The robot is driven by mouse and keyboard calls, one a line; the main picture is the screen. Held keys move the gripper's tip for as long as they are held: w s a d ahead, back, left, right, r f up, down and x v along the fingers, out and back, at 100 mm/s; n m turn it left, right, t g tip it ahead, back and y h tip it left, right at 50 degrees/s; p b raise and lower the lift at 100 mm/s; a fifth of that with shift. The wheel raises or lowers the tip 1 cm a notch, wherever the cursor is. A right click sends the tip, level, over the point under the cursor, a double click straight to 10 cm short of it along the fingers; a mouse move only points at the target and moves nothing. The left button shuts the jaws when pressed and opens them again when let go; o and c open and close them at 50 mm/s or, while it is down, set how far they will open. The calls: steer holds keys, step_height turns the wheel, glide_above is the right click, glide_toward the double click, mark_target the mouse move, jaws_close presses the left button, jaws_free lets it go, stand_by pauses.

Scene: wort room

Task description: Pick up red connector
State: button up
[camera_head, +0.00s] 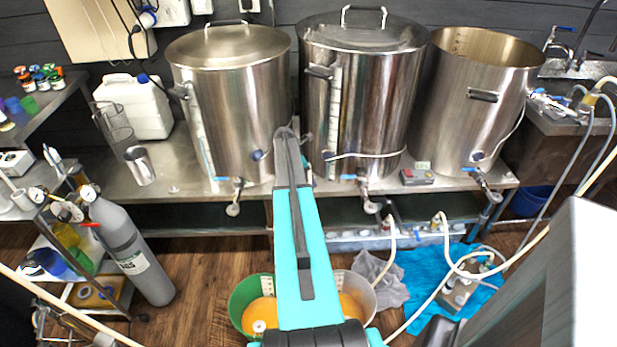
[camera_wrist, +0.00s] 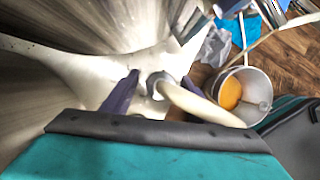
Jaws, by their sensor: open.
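I cannot make out a red connector for certain in either view. In the wrist view my gripper (camera_wrist: 160,76) is open, with its two dark purple fingers apart. A grey round fitting (camera_wrist: 160,84) on the end of a cream hose (camera_wrist: 205,106) shows between the fingers. I cannot tell whether the fingers touch it. In the head view my teal arm reaches toward the bench between the left and middle kettles, and its own end hides the fingers.
Three steel kettles, left (camera_head: 222,100), middle (camera_head: 358,100) and right (camera_head: 478,95), stand on a steel bench (camera_head: 190,200). A white bucket (camera_wrist: 258,84) with orange contents stands on the floor. A grey gas cylinder (camera_head: 130,255) stands left; a blue cloth (camera_head: 425,268) lies right.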

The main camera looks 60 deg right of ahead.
stand_by(0.5)
steer(key=c, duration=1.3)
